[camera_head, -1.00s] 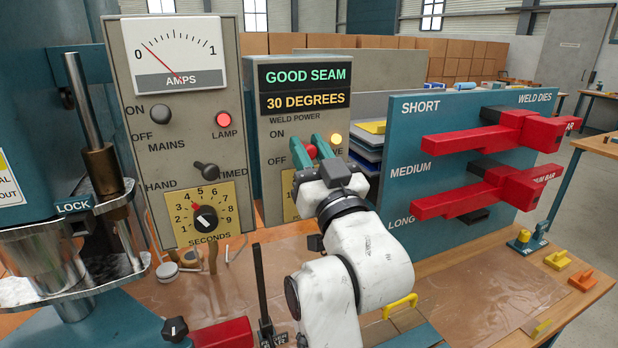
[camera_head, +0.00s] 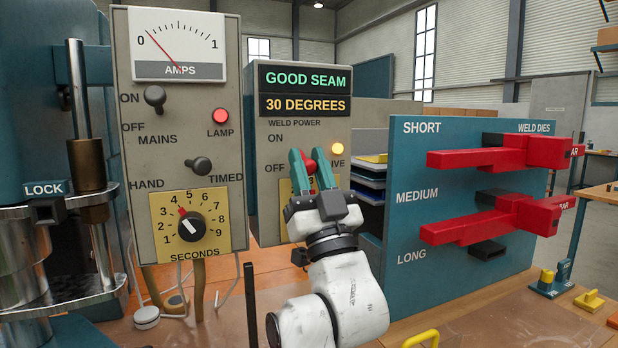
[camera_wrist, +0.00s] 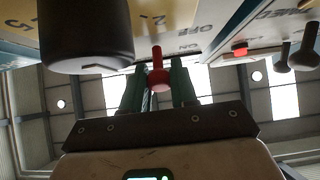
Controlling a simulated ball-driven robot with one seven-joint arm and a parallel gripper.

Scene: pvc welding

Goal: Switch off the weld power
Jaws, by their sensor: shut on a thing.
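The weld power switch (camera_head: 309,166) is a red-tipped lever on the grey panel (camera_head: 262,205), beside the word OFF and below ON. My gripper (camera_head: 312,172) has its two teal fingers on either side of the lever. The wrist view shows the red lever (camera_wrist: 158,72) between the green fingers (camera_wrist: 158,88), with the word OFF on the panel behind. My gripper is shut on it. The yellow lamp (camera_head: 330,148) right of the switch is lit. The display (camera_head: 305,91) above reads GOOD SEAM and 30 DEGREES. My fingers partly hide the lever's base.
The left panel carries an amps meter (camera_head: 178,45), mains switch (camera_head: 154,97), lit red lamp (camera_head: 220,116), hand/timed switch (camera_head: 199,165) and seconds dial (camera_head: 190,227). A teal weld-dies board (camera_head: 410,275) with red bars stands close on the right. A dark knob (camera_wrist: 87,35) is near in the wrist view.

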